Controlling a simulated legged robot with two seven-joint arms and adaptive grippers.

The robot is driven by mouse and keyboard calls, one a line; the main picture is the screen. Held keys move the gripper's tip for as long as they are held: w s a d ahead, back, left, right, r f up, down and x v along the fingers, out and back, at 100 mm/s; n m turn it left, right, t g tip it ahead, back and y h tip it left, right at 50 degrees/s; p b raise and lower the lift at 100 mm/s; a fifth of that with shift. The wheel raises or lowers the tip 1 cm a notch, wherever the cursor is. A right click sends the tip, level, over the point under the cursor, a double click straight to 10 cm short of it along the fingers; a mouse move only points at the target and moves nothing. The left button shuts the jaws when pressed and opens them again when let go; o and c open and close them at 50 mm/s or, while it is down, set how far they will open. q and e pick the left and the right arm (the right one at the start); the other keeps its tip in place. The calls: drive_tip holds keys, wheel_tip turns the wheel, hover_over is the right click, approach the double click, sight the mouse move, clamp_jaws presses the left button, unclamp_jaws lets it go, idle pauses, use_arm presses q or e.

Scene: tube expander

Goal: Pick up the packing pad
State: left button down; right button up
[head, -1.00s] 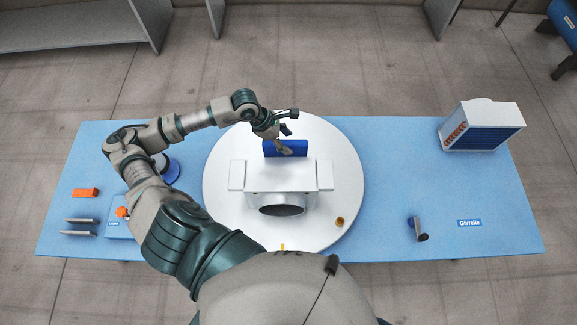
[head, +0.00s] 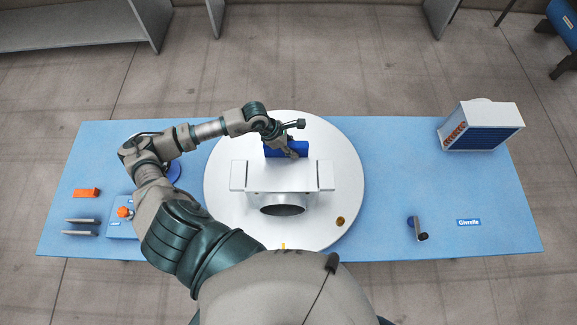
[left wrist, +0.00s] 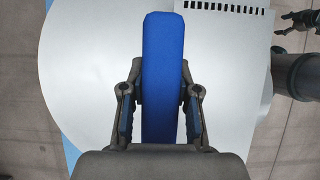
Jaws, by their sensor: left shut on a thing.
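The packing pad appears to be the blue block (head: 272,151) on the white round plate, just behind the white box-shaped fixture. In the left wrist view the blue pad (left wrist: 163,75) runs lengthwise between the fingers. My left gripper (head: 290,151) is at the pad and partly covers it. In the left wrist view my left gripper (left wrist: 160,120) has one finger on each side of the pad and is shut on it. The pad's lower edge is hidden, so I cannot tell whether it touches the plate. A dark shape at that view's top right may be my right gripper, too unclear to read.
The white fixture (head: 283,176) with its round duct stands close in front of the pad. The white round plate (head: 230,215) sits on the blue table (head: 385,150). A finned white unit (head: 482,126) stands at the right. The table between plate and unit is clear.

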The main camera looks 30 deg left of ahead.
use_arm(q)
drive_tip(key=a, duration=0.1)
wheel_tip(320, 180, up, 13)
hover_over(291, 141)
drive_tip(key=shift+s, duration=0.2)
wheel_tip(291, 141, up, 14)
drive_tip(key=f+b, duration=0.1)
drive_tip(key=f, duration=0.6)
drive_tip(key=f+b, duration=0.1)
drive_tip(key=f, duration=0.6)
drive_tip(key=f+b, duration=0.1)
drive_tip(key=f, duration=0.7)
drive_tip(key=shift+s+a+f, duration=0.1)
drive_tip(key=shift+s+a, duration=0.05)
drive_tip(key=shift+a, duration=0.25)
wheel_tip(291, 141, down, 5)
drive_tip(key=shift+r, duration=0.1)
use_arm(e)
drive_tip(key=w+a+r, duration=0.2)
drive_tip(key=w, duration=0.6)
